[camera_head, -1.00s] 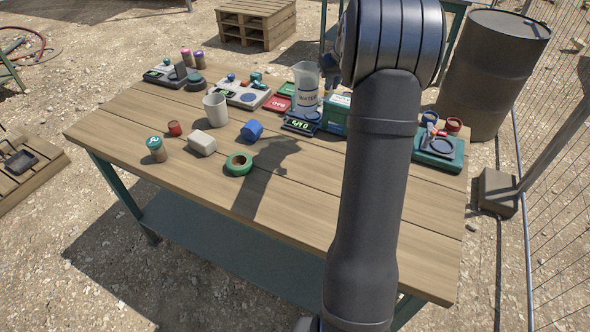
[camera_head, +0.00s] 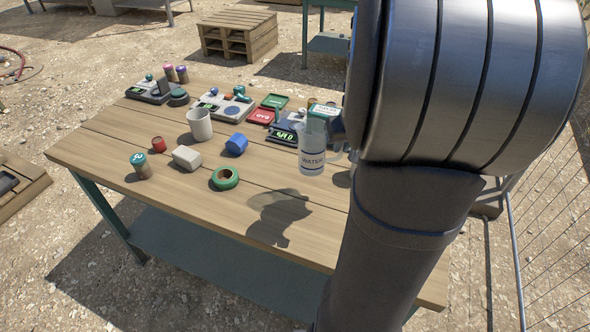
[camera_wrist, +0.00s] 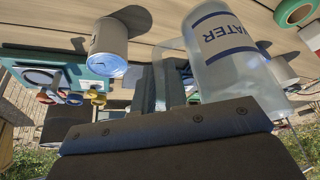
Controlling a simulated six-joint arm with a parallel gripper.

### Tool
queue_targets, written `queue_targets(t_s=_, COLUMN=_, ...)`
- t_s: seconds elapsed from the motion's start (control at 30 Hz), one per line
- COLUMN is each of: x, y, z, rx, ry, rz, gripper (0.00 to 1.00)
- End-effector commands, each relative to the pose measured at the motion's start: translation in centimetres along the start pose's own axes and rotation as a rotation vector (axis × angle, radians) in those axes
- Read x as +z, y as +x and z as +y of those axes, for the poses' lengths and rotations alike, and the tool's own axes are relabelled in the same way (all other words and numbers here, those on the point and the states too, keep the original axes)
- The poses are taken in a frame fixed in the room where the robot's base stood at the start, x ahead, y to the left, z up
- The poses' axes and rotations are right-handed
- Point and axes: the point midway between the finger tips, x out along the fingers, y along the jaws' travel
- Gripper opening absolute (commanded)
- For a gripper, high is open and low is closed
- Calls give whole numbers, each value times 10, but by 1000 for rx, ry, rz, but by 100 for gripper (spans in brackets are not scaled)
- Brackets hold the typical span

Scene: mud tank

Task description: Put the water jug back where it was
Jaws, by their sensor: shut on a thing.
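The water jug (camera_head: 312,152) is a clear, frosted jug marked WATER. In the head view it is upright, in front of the small black scale (camera_head: 284,135) with a green readout. My gripper (camera_head: 338,128) is on the jug's right side, mostly hidden by my arm. The wrist view shows the jug (camera_wrist: 222,50) upside down and close, with my gripper (camera_wrist: 165,84) shut on its handle side. I cannot tell whether the jug's base touches the table.
Scales stand along the back. A can (camera_wrist: 108,42) is near my gripper in the wrist view. The front is clear.

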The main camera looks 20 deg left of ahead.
Motion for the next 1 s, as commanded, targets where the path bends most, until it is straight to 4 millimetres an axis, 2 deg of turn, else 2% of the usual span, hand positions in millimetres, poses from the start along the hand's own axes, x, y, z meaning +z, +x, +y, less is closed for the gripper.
queue_targets(t_s=0.2, x=-16, y=41, z=-39, rx=-4, ry=-6, rz=-5, gripper=0)
queue_targets(t_s=0.4, x=-30, y=70, z=-65, rx=-2, ry=-4, rz=-2, gripper=0)
queue_targets(t_s=0.63, x=-33, y=82, z=-74, rx=0, ry=-1, rz=-1, gripper=0)
queue_targets(t_s=0.9, x=-19, y=113, z=-73, rx=-1, ry=0, rz=-4, gripper=0)
queue_targets(t_s=1.0, x=-18, y=117, z=-72, rx=0, ry=-1, rz=0, gripper=0)
